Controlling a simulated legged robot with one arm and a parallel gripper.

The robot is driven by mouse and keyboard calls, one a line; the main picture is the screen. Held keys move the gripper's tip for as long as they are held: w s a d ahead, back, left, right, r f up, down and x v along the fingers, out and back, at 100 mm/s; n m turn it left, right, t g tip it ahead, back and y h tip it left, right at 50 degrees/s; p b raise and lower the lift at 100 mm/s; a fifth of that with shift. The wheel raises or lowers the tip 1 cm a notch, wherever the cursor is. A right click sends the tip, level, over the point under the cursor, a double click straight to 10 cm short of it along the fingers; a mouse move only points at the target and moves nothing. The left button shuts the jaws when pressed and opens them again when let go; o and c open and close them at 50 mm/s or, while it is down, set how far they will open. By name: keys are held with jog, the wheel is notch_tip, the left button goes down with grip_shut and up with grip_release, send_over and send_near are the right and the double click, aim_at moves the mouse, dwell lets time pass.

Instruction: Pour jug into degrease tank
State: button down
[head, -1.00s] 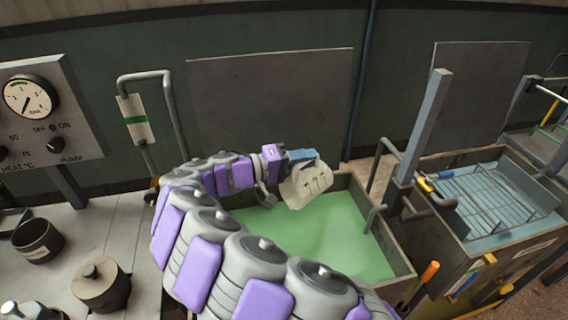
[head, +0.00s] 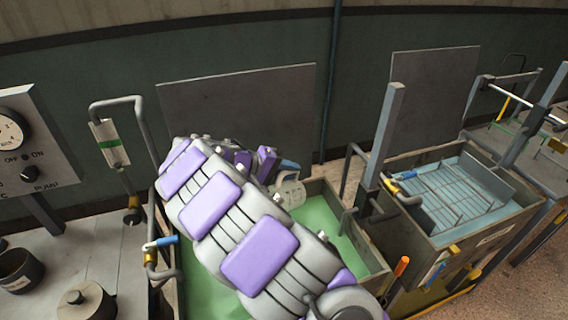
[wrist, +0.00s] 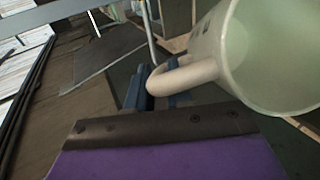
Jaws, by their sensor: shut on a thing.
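The pale, off-white jug (head: 290,190) is over the tank of green liquid, partly hidden behind my arm in the head view. The degrease tank is probably this one, its rim (head: 352,222) showing right of my arm; no readable label confirms it. My gripper (wrist: 158,88) has blue fingers and is shut on the jug's handle (wrist: 185,75). In the wrist view the jug (wrist: 268,50) fills the upper right, with its pale greenish inside visible. I cannot tell its exact tilt or whether it holds liquid. No stream shows.
A second tank (head: 440,240) with a wire rack in bluish liquid stands to the right. A grey post (head: 385,135) rises between the tanks. A bent pipe (head: 140,125) stands at left. Dark pots (head: 20,270) sit on the left bench. A grey panel (head: 240,115) stands behind.

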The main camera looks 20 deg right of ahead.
jog(key=shift+w+d+f+y+p, duration=0.2)
jog(key=shift+d+y+p, duration=0.35)
jog(key=shift+p, duration=0.55)
jog(key=f+g+y+p, duration=0.1)
jog(key=p, duration=0.3)
jog(key=w+d+f+n+y+p, duration=0.1)
jog(key=f+y+p, duration=0.1)
jog(key=p, duration=0.2)
jog(key=d+f+g+y+p, duration=0.1)
jog(key=f+y+p, duration=0.1)
jog(key=p, duration=0.2)
jog(key=shift+w+d+f+n+g, duration=0.1)
jog(key=shift+w+f+n+g, duration=0.1)
jog(key=shift+n+g, duration=0.15)
jog(key=f+y+p, duration=0.1)
jog(key=f+g+p, duration=0.1)
jog(key=p, duration=0.1)
jog(key=f+y+p, duration=0.1)
jog(key=p, duration=0.1)
jog(key=shift+s+a+n+y, duration=0.15)
jog(key=shift+a+n+y, duration=0.1)
jog(key=shift+n+y, duration=0.1)
jog(key=shift+f+g+y+p, duration=0.45)
jog(key=shift+f+y, duration=0.05)
jog(key=shift+f, duration=0.15)
jog(key=shift+s+a+f+n+g+y, duration=0.15)
jog(key=shift+f+n+g+y, duration=0.15)
jog(key=shift+f+y, duration=0.45)
jog(key=shift+a+b, duration=0.15)
jog(key=shift+b, duration=0.25)
